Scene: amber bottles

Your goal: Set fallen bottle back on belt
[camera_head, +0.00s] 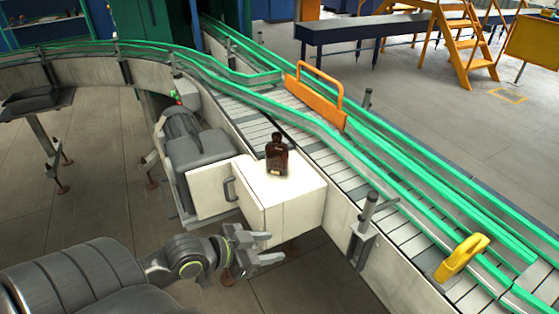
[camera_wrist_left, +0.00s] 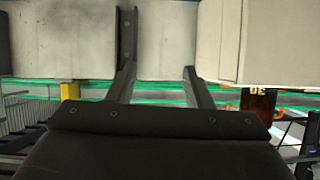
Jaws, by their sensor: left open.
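A dark amber bottle (camera_head: 277,155) with a black cap stands upright on top of a white box (camera_head: 298,205) beside the conveyor belt (camera_head: 341,172). My left gripper (camera_head: 273,247) is low in front of the box, below its top and apart from the bottle. Its two fingers are spread with nothing between them. In the left wrist view the open fingers (camera_wrist_left: 162,78) point toward pale grey surfaces. My right gripper is not in view.
Green rails (camera_head: 400,182) line the belt. An orange arch-shaped guard (camera_head: 316,97) crosses it, and a yellow piece (camera_head: 461,258) sits farther along at the right. A grey motor (camera_head: 190,140) is left of the box. The belt section nearest the bottle looks empty.

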